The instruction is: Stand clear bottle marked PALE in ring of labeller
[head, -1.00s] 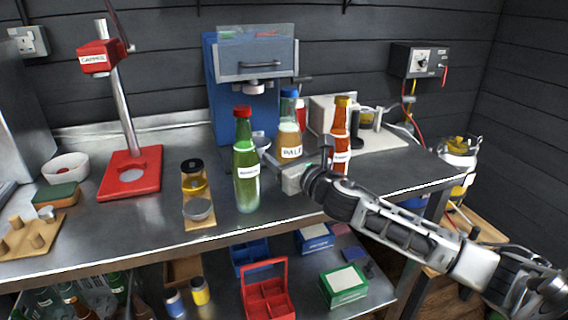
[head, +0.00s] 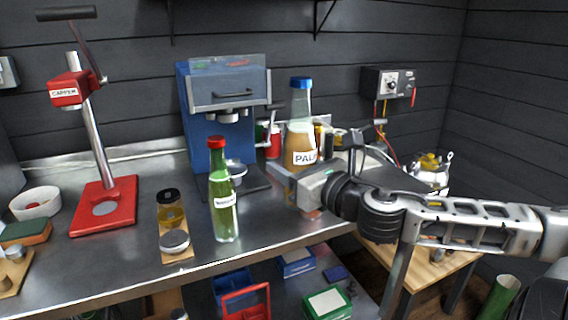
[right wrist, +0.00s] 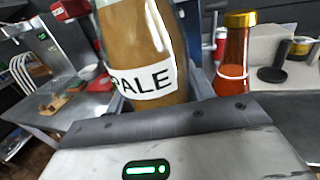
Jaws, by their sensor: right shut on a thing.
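The clear bottle marked PALE (head: 302,138), with amber contents and a blue cap, is held nearly upright in my right gripper (head: 304,178). It also shows large in the right wrist view (right wrist: 145,50), its white PALE label just above the gripper body. The right gripper is shut on it. No ring that I can surely call the labeller's is visible; the area behind the bottle and gripper is largely hidden. My left gripper is not in view.
A green bottle with a red cap (head: 222,190) stands left of the gripper. An orange bottle with a gold cap (right wrist: 236,60) stands close by. The blue machine (head: 205,125) is behind, the red capper (head: 104,205) at left. Bare bench (head: 140,262) lies along the front.

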